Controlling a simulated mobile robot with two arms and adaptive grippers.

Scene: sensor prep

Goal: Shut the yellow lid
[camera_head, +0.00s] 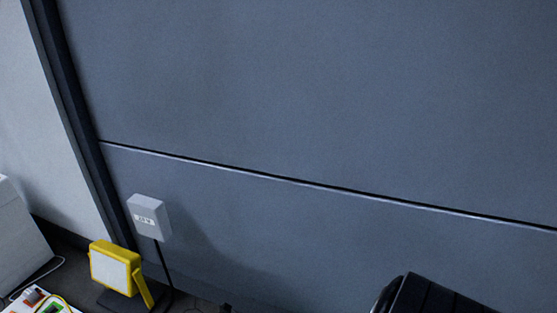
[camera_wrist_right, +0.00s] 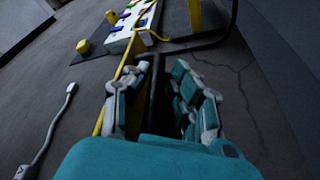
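I cannot make out a yellow lid for certain in either view. A yellow-framed item (camera_head: 115,268) with a pale face stands at the lower left of the head view, tilted back, with a yellow strut at its right side. My right gripper (camera_wrist_right: 162,68) shows in the right wrist view, with teal and white fingers spread apart. A dark upright bar (camera_wrist_right: 157,92) shows between the fingers; I cannot tell whether they touch it. My left gripper is not in view.
A white box (camera_wrist_right: 128,32) with coloured parts and a yellow cable (camera_wrist_right: 114,88) lies beyond the right gripper. A grey cable (camera_wrist_right: 50,135) lies on the floor at left.

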